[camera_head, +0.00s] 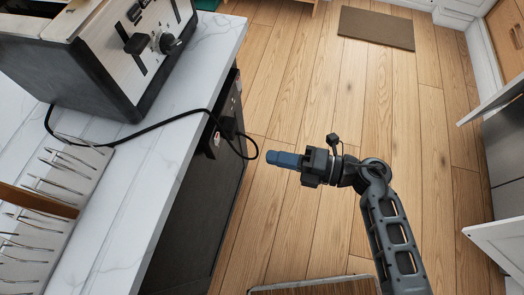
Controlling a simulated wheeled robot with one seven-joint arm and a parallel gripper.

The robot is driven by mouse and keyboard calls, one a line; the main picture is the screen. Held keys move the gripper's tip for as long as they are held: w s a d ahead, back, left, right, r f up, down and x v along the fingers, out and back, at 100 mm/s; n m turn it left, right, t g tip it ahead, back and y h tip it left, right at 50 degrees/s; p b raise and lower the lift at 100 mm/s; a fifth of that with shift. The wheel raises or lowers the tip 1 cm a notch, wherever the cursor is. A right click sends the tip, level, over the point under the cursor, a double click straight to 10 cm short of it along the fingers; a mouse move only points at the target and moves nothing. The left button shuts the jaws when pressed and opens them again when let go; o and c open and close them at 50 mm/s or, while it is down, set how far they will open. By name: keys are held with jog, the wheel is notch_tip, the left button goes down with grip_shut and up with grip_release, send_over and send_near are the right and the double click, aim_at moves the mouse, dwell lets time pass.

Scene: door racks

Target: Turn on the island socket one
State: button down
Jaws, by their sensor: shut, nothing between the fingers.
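The island socket (217,138) is on the dark side of the island, just below the white countertop's edge. It is small in the picture, and a black cable hangs in front of it, so I cannot tell its switch position. My gripper (270,158) is shut and empty, with blue fingers pointing left toward the island's side. It is right of the socket and apart from it, over the wooden floor in the picture.
A toaster (125,55) stands on the white island countertop (150,165), and its black cable (175,119) runs over the edge. A metal dish rack (55,190) is at the left. A brown mat (376,28) lies on the floor. Open appliance doors (495,100) are at the right.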

jog(key=shift+f+v, duration=0.15)
jog(key=shift+v, duration=0.55)
jog(key=shift+f+v, duration=0.15)
jog(key=shift+v, duration=0.6)
